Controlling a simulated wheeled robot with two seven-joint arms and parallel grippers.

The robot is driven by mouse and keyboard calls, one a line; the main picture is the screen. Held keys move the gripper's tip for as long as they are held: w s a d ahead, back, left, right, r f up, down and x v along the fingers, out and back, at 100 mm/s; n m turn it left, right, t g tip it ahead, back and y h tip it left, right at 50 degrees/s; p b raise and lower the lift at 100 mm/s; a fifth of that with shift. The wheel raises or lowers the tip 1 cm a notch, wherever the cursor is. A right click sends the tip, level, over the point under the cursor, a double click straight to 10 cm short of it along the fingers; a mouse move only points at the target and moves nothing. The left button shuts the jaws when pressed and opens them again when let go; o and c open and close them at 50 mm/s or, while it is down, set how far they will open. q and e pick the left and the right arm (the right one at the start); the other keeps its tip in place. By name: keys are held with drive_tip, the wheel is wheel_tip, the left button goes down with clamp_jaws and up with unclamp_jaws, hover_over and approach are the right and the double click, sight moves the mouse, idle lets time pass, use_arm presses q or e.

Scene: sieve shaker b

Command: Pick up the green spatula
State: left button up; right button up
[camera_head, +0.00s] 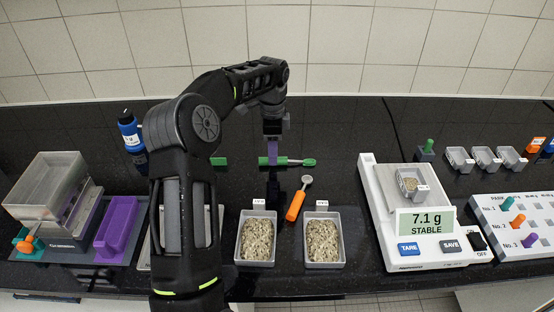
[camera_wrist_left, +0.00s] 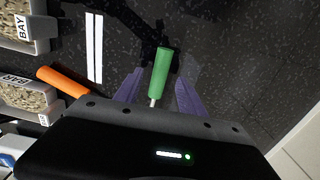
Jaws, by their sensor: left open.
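The green spatula lies on the black bench, its handle (camera_head: 264,161) below my left gripper (camera_head: 272,153) and its head (camera_head: 308,162) pointing right in the head view. In the left wrist view the green handle (camera_wrist_left: 160,72) shows between the two purple fingers of my left gripper (camera_wrist_left: 158,92). The fingers are apart, with a gap on each side of the handle. Whether the fingertips reach down to the handle's level is hard to tell. Part of the spatula's shaft is hidden by my gripper body in the wrist view. My right gripper is not in view.
An orange-handled spoon (camera_head: 296,205) lies close in front, between the spatula and two grain trays (camera_head: 257,262) (camera_head: 325,264). A scale (camera_head: 430,250) reading 7.1 g stands right. Another green piece (camera_head: 218,161) lies left. A blue bottle (camera_head: 130,132) stands behind my arm.

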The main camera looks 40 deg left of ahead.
use_arm(q)
drive_tip(key=shift+f, duration=1.3)
drive_tip(key=shift+c, duration=0.2)
clamp_jaws()
